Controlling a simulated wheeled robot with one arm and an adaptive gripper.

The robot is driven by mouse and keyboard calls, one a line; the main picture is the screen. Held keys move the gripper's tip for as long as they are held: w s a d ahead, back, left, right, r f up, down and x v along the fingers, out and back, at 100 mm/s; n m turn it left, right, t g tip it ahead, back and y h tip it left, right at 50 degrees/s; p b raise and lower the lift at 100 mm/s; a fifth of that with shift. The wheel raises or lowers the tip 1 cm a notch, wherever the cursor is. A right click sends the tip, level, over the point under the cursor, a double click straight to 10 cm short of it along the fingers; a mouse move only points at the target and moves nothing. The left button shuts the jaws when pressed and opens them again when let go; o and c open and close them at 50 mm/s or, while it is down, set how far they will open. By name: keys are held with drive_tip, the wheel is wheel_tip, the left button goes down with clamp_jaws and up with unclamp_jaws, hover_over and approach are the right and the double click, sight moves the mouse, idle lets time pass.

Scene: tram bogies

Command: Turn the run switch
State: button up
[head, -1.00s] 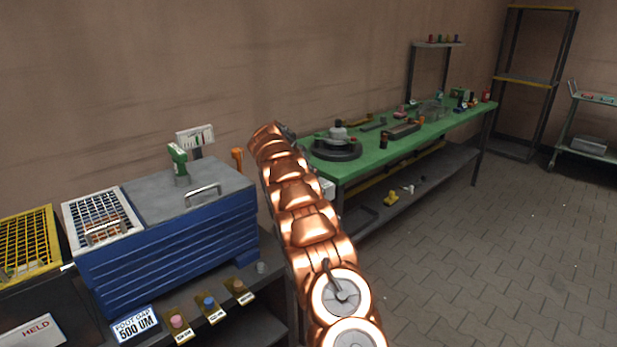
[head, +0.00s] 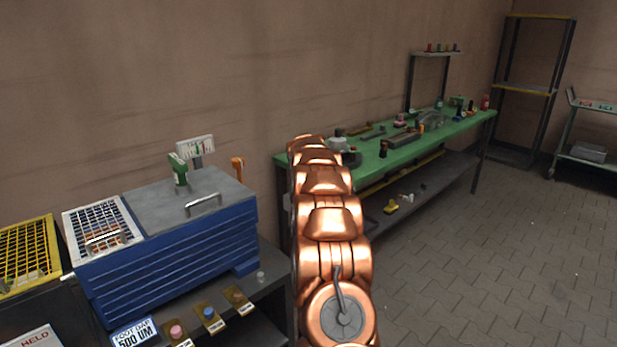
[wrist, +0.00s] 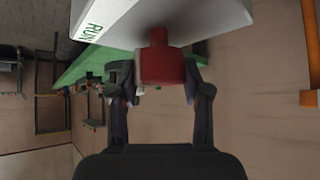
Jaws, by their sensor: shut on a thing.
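The run switch's red knob (wrist: 162,68) is in the wrist view, standing out from a pale box (wrist: 190,18) with green RUN lettering. My gripper (wrist: 160,92) has one finger on each side of the knob and is shut on it. In the head view my copper-coloured arm reaches toward the near end of the green bench (head: 410,150). The arm hides the gripper and the switch there.
A blue cabinet (head: 180,255) with a grey lid stands left of my arm. An orange lever (head: 238,169) is behind it; a similar orange post (wrist: 309,50) shows at the right of the wrist view. Small parts crowd the bench top. The paved floor (head: 470,260) at right is clear.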

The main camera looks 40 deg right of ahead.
drive_tip(key=shift+r+n+t+y+p, duration=0.1)
drive_tip(key=shift+n+t+y+p, duration=0.45)
drive_tip(key=shift+n, duration=0.35)
drive_tip(key=shift+d+f+n+t+y+b, duration=0.1)
drive_tip(key=shift+n+t+y+b, duration=0.1)
drive_tip(key=shift+n+y+b, duration=0.3)
drive_tip(key=shift+f+n+t+y+b, duration=0.15)
drive_tip(key=shift+n+y, duration=0.1)
drive_tip(key=shift+n, duration=0.35)
drive_tip(key=shift+r+n+t+y+b, duration=0.1)
drive_tip(key=shift+n+t+y+b, duration=0.2)
drive_tip(key=shift+n+y+b, duration=0.7)
drive_tip(key=shift+n+b, duration=0.4)
drive_tip(key=shift+n, duration=0.1)
drive_tip(key=shift+n+y+b, duration=0.4)
drive_tip(key=shift+n+y, duration=0.1)
drive_tip(key=shift+n, duration=0.1)
drive_tip(key=shift+r, duration=0.15)
drive_tip(key=o, duration=1.2)
drive_tip(key=shift+c, duration=0.2)
